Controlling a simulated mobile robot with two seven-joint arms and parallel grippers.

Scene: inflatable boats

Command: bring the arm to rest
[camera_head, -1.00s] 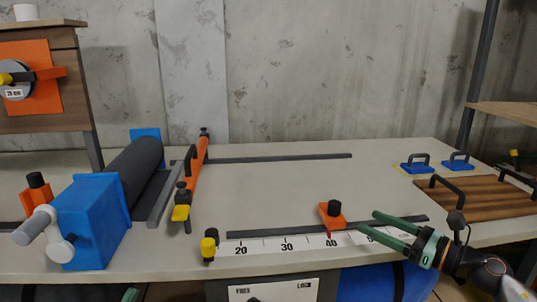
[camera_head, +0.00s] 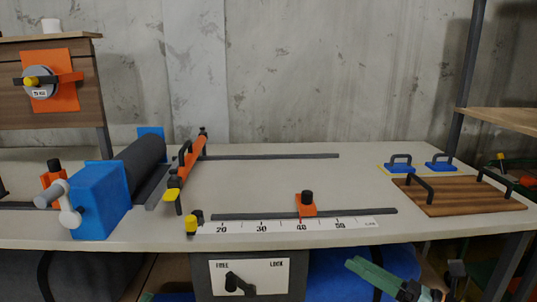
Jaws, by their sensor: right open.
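My right gripper (camera_head: 368,276) has green fingers and shows at the lower right, below the table's front edge and in front of a blue shape under the table. Its fingers are apart and empty, and it touches nothing that I can see. Part of its wrist is cut off by the bottom edge of the view. My left gripper cannot be made out.
The grey table (camera_head: 270,180) carries a blue roller stand (camera_head: 100,200), an orange-handled bar (camera_head: 186,163), a scale with an orange stop (camera_head: 306,209) near 40, and a wooden board (camera_head: 460,196). A FREE/LOCK panel (camera_head: 265,277) hangs below. The middle tabletop is clear.

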